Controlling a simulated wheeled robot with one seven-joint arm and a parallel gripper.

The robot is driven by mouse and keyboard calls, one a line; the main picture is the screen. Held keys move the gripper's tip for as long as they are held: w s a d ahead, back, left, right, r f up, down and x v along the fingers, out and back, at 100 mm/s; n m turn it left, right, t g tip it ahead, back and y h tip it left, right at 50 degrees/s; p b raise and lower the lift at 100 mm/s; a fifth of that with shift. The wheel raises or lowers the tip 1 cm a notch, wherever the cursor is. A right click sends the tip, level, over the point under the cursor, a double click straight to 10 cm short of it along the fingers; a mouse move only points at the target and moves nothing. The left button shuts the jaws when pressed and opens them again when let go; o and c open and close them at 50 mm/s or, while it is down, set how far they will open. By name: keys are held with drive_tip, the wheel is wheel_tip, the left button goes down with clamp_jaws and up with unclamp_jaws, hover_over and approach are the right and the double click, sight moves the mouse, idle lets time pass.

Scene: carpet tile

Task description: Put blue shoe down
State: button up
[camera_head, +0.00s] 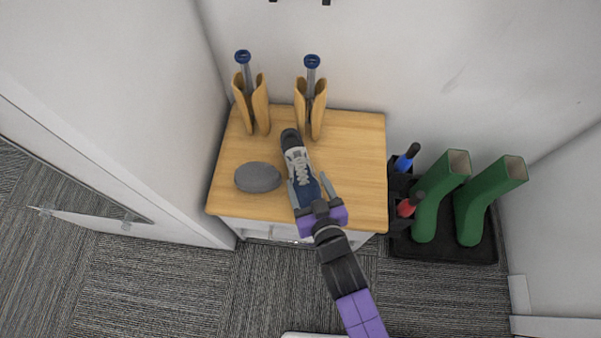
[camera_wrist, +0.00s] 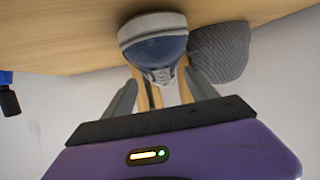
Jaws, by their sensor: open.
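The blue shoe (camera_head: 303,178), with a pale upper and a dark blue end, is on the wooden top of a small cabinet (camera_head: 352,165). My gripper (camera_head: 314,191) is at the shoe's near end, with one finger on each side of it. The fingers stand open, apart from the shoe as far as I can see. In the wrist view the shoe's blue and white end (camera_wrist: 158,45) shows just beyond and between the open fingers (camera_wrist: 160,95). The shoe's underside contact with the top is partly hidden.
A grey rounded object (camera_head: 258,177) lies close left of the shoe. Two wooden shoe trees or similar forms (camera_head: 251,104) stand at the back. Green boots (camera_head: 439,195) stand on a black tray (camera_head: 445,247) to the right, beside blue-handled and red-handled items. The cabinet top's right side is clear.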

sight(300, 174)
drive_tip(key=b+x, duration=0.2)
drive_tip(key=x, duration=0.4)
drive_tip(key=shift+w+a, duration=0.2)
drive_tip(key=shift+a, duration=0.05)
clamp_jaws()
drive_tip(key=shift+r, duration=0.15)
